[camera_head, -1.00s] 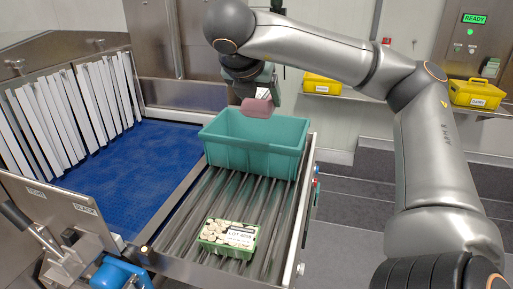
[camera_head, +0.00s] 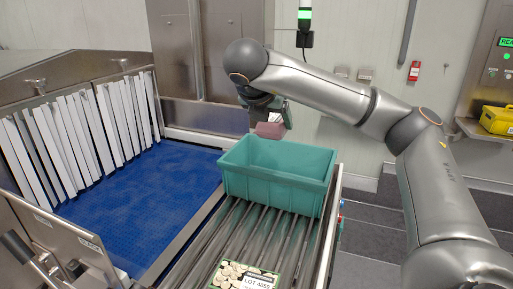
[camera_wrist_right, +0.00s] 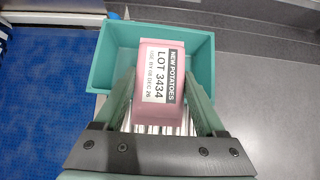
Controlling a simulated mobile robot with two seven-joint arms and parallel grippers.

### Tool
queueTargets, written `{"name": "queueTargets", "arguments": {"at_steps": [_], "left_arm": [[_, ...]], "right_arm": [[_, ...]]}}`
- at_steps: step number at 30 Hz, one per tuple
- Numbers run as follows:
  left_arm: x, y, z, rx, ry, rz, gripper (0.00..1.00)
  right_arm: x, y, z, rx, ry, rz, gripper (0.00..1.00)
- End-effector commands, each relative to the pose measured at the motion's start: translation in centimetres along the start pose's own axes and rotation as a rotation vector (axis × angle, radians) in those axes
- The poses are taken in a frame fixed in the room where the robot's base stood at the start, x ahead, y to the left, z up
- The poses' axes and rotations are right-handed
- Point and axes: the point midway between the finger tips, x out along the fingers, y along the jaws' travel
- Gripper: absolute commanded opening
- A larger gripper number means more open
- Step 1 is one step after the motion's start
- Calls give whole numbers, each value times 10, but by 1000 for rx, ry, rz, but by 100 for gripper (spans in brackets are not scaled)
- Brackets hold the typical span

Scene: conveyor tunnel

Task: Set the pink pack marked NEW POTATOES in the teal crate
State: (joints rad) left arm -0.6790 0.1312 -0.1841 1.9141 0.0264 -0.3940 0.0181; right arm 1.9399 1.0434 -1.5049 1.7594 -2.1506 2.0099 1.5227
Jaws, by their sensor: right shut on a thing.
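The pink pack (camera_wrist_right: 175,112) has a white label reading NEW POTATOES and LOT 3434 in the right wrist view. My right gripper (camera_wrist_right: 158,100) is shut on it, with a finger along each side. In the head view the pack (camera_head: 270,130) hangs from the right gripper (camera_head: 272,110) near the far rim of the teal crate. The teal crate (camera_head: 272,191) stands upright on the rollers; its floor is mostly hidden in the head view. In the right wrist view the pack covers part of the crate (camera_wrist_right: 108,64). My left gripper is out of view.
A potato pack labelled LOT 4659 (camera_head: 245,277) lies on the roller conveyor (camera_head: 250,235) in front of the crate. A blue belt (camera_head: 140,205) with white strip curtains (camera_head: 85,140) is at the left. A yellow case (camera_head: 497,120) sits on a shelf at the far right.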

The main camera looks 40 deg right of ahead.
Motion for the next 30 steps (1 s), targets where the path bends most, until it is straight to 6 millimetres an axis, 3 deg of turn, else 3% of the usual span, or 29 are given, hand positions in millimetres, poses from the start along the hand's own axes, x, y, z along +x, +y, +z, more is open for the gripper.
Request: {"name": "queueTargets", "arguments": {"at_steps": [15,26,30], "left_arm": [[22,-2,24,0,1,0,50],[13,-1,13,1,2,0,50],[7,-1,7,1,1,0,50]], "right_arm": [[64,47,-3,-1,5,-2,0],[99,67,-9,0,0,-1,0],[115,68,-22,-2,0,-3,0]]}}
